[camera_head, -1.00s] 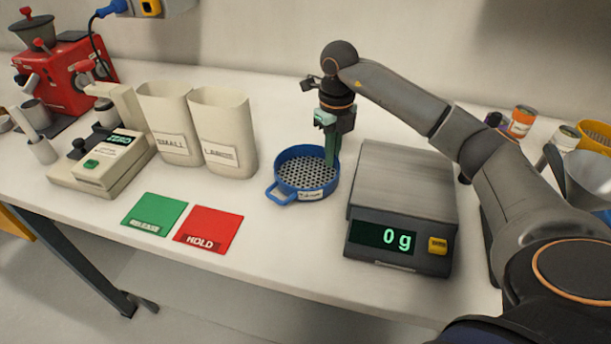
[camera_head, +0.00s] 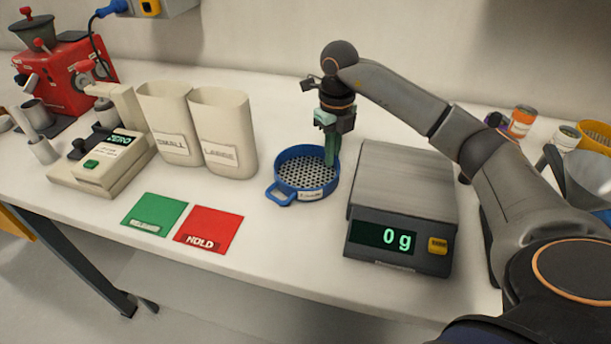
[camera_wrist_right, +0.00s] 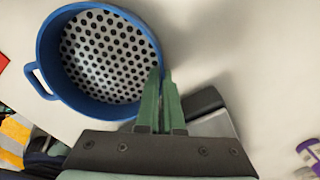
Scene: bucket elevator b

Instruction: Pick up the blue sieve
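The blue sieve (camera_head: 281,187) is a round blue ring with a perforated metal bottom, lying flat on the white table, its loop handle towards the front left. It also shows in the right wrist view (camera_wrist_right: 48,62). My right gripper (camera_head: 331,163) points down at the sieve's right rim. In the right wrist view the green fingers (camera_wrist_right: 161,72) are close together, with the rim between their tips. The fingers hide a short piece of the rim. My left gripper is not in view.
A scale (camera_head: 405,180) reading 0 g stands close right of the sieve. Two beige containers (camera_head: 222,125) stand to its left. Green (camera_head: 153,214) and red (camera_head: 208,230) mats lie at front left. A red grinder (camera_head: 65,75) stands at far left. Cans and bowls crowd the far right.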

